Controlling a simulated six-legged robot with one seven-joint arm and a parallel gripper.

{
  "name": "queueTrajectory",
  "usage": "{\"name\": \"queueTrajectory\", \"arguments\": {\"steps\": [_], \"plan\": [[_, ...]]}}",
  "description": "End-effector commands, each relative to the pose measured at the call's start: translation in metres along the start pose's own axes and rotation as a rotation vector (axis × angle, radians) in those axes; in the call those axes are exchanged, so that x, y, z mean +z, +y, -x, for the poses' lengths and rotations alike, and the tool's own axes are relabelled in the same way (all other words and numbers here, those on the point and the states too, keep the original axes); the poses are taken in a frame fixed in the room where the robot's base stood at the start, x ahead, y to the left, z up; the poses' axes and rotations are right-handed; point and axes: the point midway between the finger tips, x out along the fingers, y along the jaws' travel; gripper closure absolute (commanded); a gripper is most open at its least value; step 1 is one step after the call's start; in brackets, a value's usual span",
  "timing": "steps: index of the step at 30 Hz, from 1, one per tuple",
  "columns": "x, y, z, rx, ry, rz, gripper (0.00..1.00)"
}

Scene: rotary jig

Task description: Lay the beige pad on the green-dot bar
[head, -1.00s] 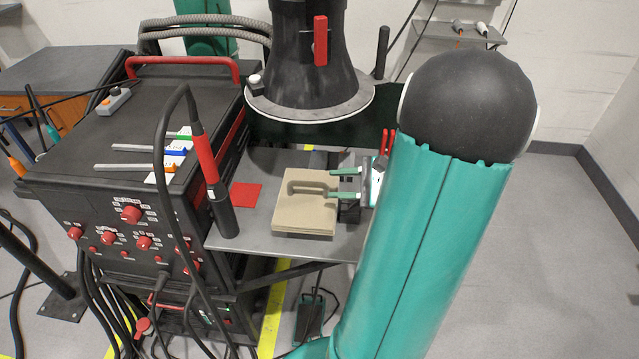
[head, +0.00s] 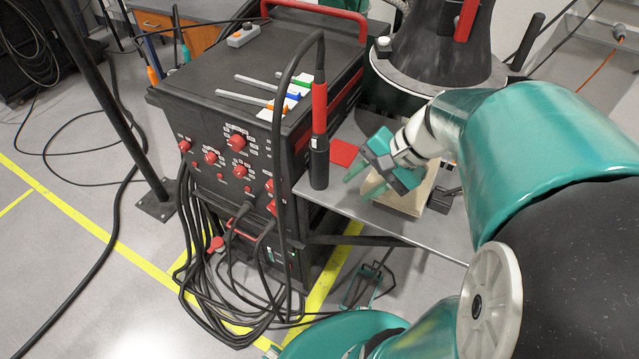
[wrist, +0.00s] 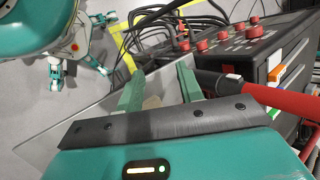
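The beige pad (head: 408,204) lies on the grey shelf beside the black cabinet, partly hidden behind my gripper in the head view. Its handle is hidden there. My gripper (head: 352,186) is in front of and above the pad, fingers pointing left in the picture. In the wrist view its two green fingers (wrist: 158,84) stand apart with nothing held between them. A small beige patch (wrist: 152,102), likely the pad, shows behind them. The green-dot bar (head: 262,83) is the farthest of the metal bars on the cabinet top, ending near a white block with a green mark (head: 304,79).
A red-and-black torch (head: 319,130) with a looping cable stands at the shelf's left edge, close to my fingers. A red square (head: 343,152) lies on the shelf. Blue (head: 291,92) and orange (head: 279,104) marks sit by the other bars. A black column base stands behind.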

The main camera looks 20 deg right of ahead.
Motion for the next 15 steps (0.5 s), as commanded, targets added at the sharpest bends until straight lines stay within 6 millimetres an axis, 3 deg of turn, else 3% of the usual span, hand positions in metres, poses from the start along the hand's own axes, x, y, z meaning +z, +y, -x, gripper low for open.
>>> {"name": "queueTrajectory", "arguments": {"steps": [1, 6, 15], "plan": [[0.018, -0.009, -0.003, 0.059, 0.025, 0.115, 0.63], [0.061, -0.023, -0.003, 0.227, 0.140, 0.483, 0.63], [0.111, -0.047, 0.013, 0.350, 0.365, 1.022, 0.63]]}}
